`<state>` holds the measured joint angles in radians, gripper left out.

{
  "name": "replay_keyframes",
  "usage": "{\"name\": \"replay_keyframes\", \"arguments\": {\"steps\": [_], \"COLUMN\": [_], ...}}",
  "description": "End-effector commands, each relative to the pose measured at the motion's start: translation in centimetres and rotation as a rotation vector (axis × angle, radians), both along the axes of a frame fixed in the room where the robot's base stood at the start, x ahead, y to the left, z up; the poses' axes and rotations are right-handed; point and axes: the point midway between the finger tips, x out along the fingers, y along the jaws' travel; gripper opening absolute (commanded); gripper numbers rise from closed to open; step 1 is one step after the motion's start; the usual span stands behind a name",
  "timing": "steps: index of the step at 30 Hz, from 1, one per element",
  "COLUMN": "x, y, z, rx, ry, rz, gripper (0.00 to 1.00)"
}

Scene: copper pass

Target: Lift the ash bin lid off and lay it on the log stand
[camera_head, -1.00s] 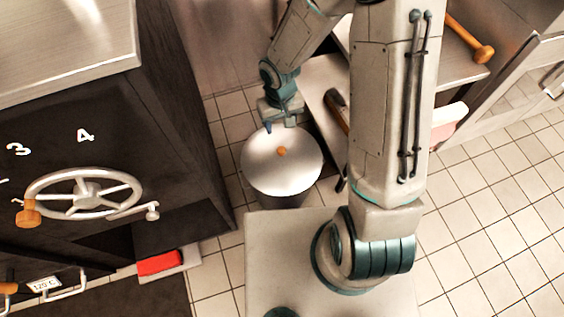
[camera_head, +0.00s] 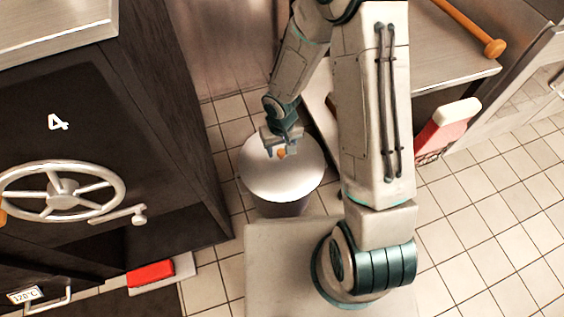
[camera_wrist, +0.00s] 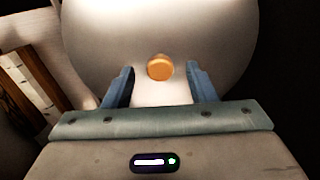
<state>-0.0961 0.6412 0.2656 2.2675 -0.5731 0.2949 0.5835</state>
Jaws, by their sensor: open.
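The ash bin lid (camera_head: 277,184) is a round, pale metal disc with an orange-brown knob (camera_head: 281,153) at its middle. It lies on the dark ash bin (camera_head: 283,208), which stands on the tiled floor. My gripper (camera_head: 281,151) is open, low over the lid, with its fingers close to the knob. In the wrist view the knob (camera_wrist: 160,67) lies between the lines of the two blue fingers, a little beyond their tips. I cannot tell whether a finger touches it. The log stand cannot be made out for certain; my arm covers part of the area beside the bin.
A dark cabinet with a handwheel (camera_head: 62,191) stands left of the bin. A red block (camera_head: 150,273) lies at its foot. A counter (camera_head: 450,65) with an orange-ended handle (camera_head: 494,48) is at upper right. Free tiled floor (camera_head: 480,220) lies at the right.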

Motion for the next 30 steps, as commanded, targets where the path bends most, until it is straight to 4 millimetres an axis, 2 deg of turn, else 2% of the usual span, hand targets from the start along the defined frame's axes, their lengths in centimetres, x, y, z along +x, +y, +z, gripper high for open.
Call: {"name": "replay_keyframes", "arguments": {"steps": [1, 4, 11, 12, 17, 18, 26, 30], "x": [-0.1, -0.1, 0.0, 0.0, 0.0, 0.0, 0.0, 0.0], "y": [-0.1, 0.0, 0.0, 0.0, 0.0, 0.0, 0.0, 0.0], "z": [-1.4, -2.4, -2.4, -2.4, -2.4, -2.4, -2.3, -1.5], "rx": [-0.001, 0.001, 0.001, 0.001, 0.001, 0.001, 0.001, 0.0], "ry": [0.002, 0.001, 0.0, 0.0, 0.0, 0.0, -0.001, -0.001], "rz": [0.0, 0.001, 0.0, 0.0, 0.0, 0.0, 0.0, -0.001], "gripper": [0.52, 0.52, 0.52, 0.49, 0.04, 0.0, 0.0, 0.0]}}
